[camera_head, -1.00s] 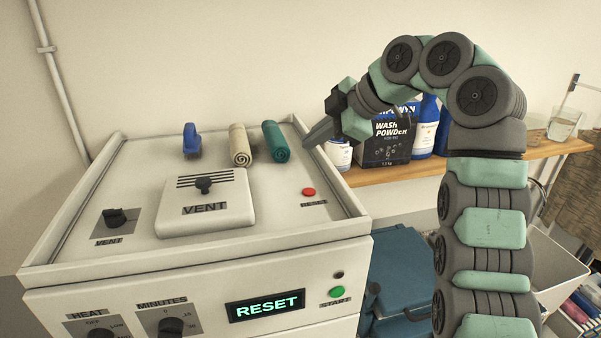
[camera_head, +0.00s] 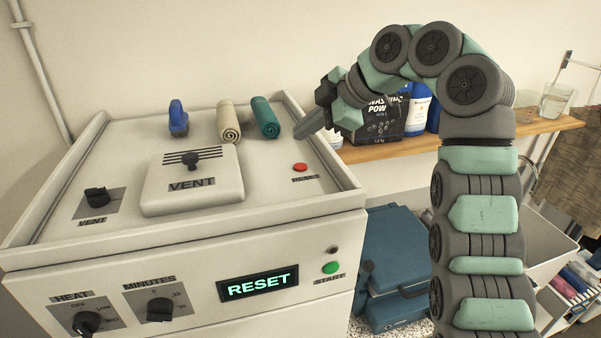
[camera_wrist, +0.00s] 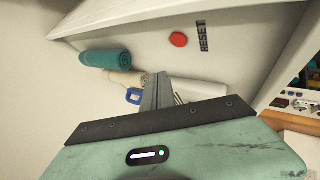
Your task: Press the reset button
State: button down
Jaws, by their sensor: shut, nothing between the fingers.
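The red reset button (camera_head: 300,167) sits on the right side of the machine's top panel, with a label below it. It also shows in the wrist view (camera_wrist: 179,40), beside the word RESET. My gripper (camera_head: 300,134) is shut and empty. In the head view it is above the panel's right part, behind the button and apart from it. In the wrist view the closed fingers (camera_wrist: 157,92) point up the picture, below and left of the button. The display (camera_head: 258,284) on the machine's front reads RESET in green.
A teal roll (camera_head: 266,117), a cream roll (camera_head: 228,121) and a blue brush-like item (camera_head: 178,118) lie at the panel's back. A vent cover (camera_head: 192,180) with a black knob stands mid-panel. A raised rim (camera_head: 325,150) edges the top. A green button (camera_head: 331,267) is on the front.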

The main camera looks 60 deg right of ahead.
aim_at(305, 167)
jog(key=shift+f+b, duration=0.9)
jog(key=shift+f, duration=1.45)
jog(key=shift+f, duration=0.45)
jog(key=shift+f+b, duration=0.35)
jog(key=shift+b, duration=0.25)
dwell(0.4)
dwell(0.4)
jog(key=shift+r, duration=0.8)
jog(key=shift+r+p, duration=1.2)
jog(key=shift+r, duration=1.3)
